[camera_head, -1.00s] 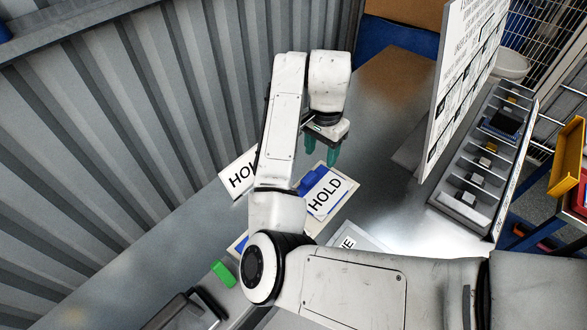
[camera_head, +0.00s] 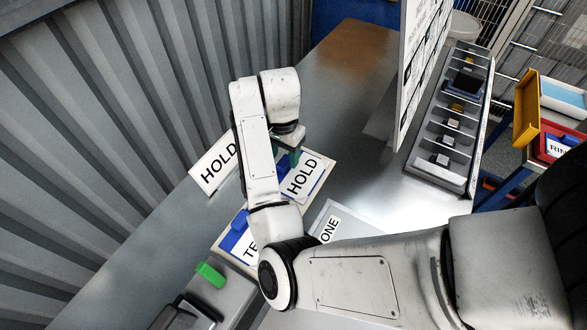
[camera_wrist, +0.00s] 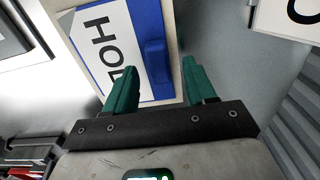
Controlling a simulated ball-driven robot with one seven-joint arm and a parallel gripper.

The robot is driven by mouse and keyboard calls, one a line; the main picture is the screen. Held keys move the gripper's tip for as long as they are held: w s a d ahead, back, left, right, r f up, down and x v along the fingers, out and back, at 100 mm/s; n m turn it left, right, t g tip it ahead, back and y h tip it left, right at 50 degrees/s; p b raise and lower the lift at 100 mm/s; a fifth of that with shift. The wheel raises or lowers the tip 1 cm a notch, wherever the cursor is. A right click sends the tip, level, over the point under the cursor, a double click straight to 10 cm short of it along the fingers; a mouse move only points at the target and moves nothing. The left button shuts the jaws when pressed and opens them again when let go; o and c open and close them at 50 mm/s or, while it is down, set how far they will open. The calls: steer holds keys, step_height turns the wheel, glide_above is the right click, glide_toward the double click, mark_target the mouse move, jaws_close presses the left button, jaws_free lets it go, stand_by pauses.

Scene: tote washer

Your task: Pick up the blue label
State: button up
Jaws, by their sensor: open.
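A blue label with a white HOLD face (camera_head: 301,176) lies on a cream plate on the metal bench. In the wrist view the blue label (camera_wrist: 147,18) has a raised blue grip tab (camera_wrist: 156,62). My gripper (camera_head: 287,156) is above the label's blue end, its teal fingers partly hidden by my wrist. In the wrist view my gripper (camera_wrist: 159,70) is open, with one finger on each side of the tab and nothing held. Whether the fingers touch the label cannot be told. A second blue label, reading TE (camera_head: 238,236), lies nearer, partly behind my arm.
A white HOLD sign (camera_head: 214,164) stands beside the label, by the corrugated wall (camera_head: 130,110). A tall white board (camera_head: 408,75) and a compartment rack (camera_head: 447,120) are at right. A green block (camera_head: 210,274) lies at front left. The bench beyond is clear.

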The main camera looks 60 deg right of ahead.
steer(key=shift+f, duration=0.75)
steer(key=shift+c, duration=0.3)
jaws_close()
